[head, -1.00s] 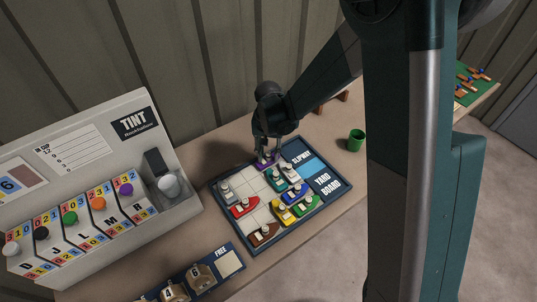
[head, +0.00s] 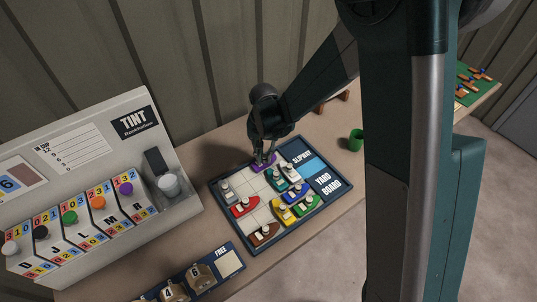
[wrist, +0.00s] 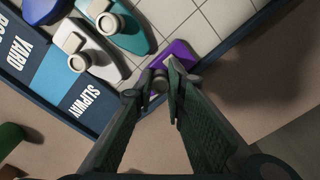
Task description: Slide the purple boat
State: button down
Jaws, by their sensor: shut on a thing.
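The purple boat (head: 259,168) lies along the far edge of the yard board (head: 216,209); it also shows in the wrist view (wrist: 182,49). My gripper (head: 264,160) is over it, pointing down, with its fingertips (wrist: 165,79) closed on the boat's small round post. The arm and fingers hide part of the boat in both views. A teal boat (wrist: 121,36) and a white boat (wrist: 101,66) lie beside it on the slipway side. The light blue slipway strip (wrist: 62,72) is on the board's right side in the head view.
Grey (head: 225,192), red (head: 239,212), yellow (head: 281,217) and brown (head: 263,237) boats, among others, share the board. Bare pale cells lie in the board's middle. A green cup (head: 356,140) stands to the right, and the TINT machine (head: 150,165) to the left.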

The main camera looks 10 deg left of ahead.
jog(key=s+a+b, duration=0.1)
jog(key=s+a, duration=0.6)
jog(key=shift+s+a+b, duration=0.1)
jog(key=shift+a+b, duration=0.1)
jog(key=shift+b, duration=0.1)
jog(key=c, duration=2.3)
grip_release()
jog(key=shift+r, duration=0.2)
jog(key=shift+r, duration=5.85)
